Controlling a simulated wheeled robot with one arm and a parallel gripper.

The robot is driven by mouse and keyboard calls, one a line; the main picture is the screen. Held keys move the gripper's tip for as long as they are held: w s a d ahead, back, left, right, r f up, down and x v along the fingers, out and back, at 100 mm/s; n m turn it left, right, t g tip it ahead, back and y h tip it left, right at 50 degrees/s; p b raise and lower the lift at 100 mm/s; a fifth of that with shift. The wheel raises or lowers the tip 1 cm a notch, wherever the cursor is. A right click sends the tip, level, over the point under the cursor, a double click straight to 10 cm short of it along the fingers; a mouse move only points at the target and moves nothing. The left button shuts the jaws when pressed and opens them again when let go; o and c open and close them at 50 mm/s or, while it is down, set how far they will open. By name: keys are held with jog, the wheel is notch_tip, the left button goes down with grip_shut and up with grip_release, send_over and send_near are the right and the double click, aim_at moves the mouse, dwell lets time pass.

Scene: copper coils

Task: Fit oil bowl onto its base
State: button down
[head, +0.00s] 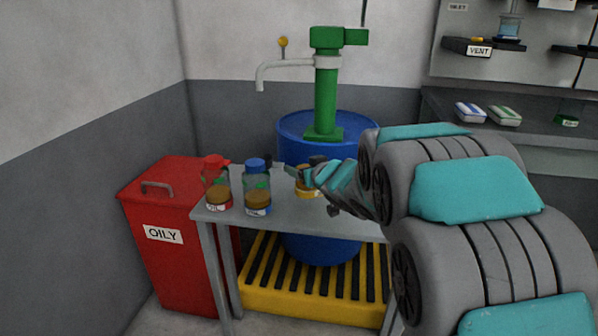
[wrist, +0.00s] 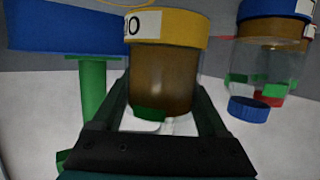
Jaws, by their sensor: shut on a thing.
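The oil bowl, clear with brown oil in it, a yellow band and a partly seen white label, is between the two fingers of my gripper in the wrist view (wrist: 163,75). That view looks upside down. My gripper (wrist: 160,105) is shut on the bowl's sides. In the head view, my gripper (head: 303,173) is over the right part of the grey table, and only a bit of the yellow-banded bowl (head: 306,191) shows. Whether it touches the table I cannot tell. On the wall shelf, a small yellow thing (head: 477,40) sits on the dark VENT bracket (head: 456,46); whether it is the base is unclear.
A blue-capped bottle (head: 257,188) and a red-capped bottle (head: 217,185) stand left of my gripper on the table (head: 285,225). A red OILY bin (head: 165,255) is at left. A blue drum (head: 345,125) with a green pump (head: 325,105) stands behind.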

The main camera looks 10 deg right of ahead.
jog(key=w, duration=0.5)
jog(key=shift+w+a+f, duration=0.1)
jog(key=shift+w+f, duration=0.15)
jog(key=shift+f, duration=1.8)
jog(key=shift+f, duration=0.1)
grip_release()
jog(key=shift+r, duration=0.2)
jog(key=v, duration=1.2)
jog(key=shift+s, duration=0.1)
